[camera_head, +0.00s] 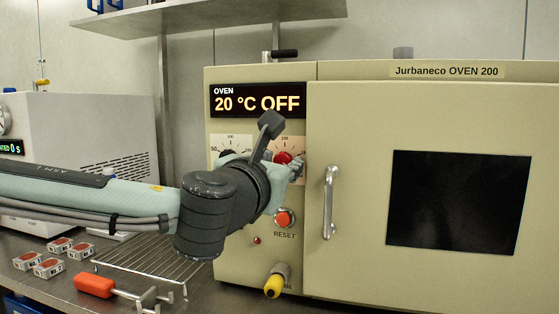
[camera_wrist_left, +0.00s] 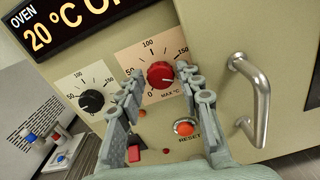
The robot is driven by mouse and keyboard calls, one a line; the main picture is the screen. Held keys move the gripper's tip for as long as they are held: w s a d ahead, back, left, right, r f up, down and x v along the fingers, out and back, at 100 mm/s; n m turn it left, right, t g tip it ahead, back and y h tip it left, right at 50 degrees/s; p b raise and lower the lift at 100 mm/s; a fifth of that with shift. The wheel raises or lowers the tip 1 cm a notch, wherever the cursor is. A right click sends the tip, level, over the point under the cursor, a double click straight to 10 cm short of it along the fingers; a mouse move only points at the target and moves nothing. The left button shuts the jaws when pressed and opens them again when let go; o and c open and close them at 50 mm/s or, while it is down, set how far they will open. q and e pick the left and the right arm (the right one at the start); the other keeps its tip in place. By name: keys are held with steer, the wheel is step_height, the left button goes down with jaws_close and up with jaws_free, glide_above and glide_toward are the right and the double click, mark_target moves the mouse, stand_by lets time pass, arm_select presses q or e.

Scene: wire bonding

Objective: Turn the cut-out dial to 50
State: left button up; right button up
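The red dial (camera_head: 283,157) is on the oven's front panel, on a pale orange plate. In the left wrist view this red dial (camera_wrist_left: 160,75) is marked MAX °C, with a scale showing 0, 50, 100 and 150. I cannot read its pointer surely. My left gripper (camera_head: 292,165) is at the panel, partly hiding the dial in the head view. In the left wrist view the fingers of my left gripper (camera_wrist_left: 163,82) are apart, one on each side of the red dial; contact is unclear. My right gripper is not in view.
A black dial (camera_wrist_left: 92,101) sits left of the red one. The RESET button (camera_wrist_left: 184,128) is below. The oven door handle (camera_head: 330,200) stands out at right. The display (camera_head: 258,101) reads 20 °C OFF. A wire rack (camera_head: 150,257) and red-handled tool (camera_head: 95,286) lie on the bench.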

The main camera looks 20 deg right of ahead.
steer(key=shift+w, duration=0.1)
arm_select(q)
steer(key=c, duration=0.7)
steer(key=shift+w, duration=0.1)
jaws_close()
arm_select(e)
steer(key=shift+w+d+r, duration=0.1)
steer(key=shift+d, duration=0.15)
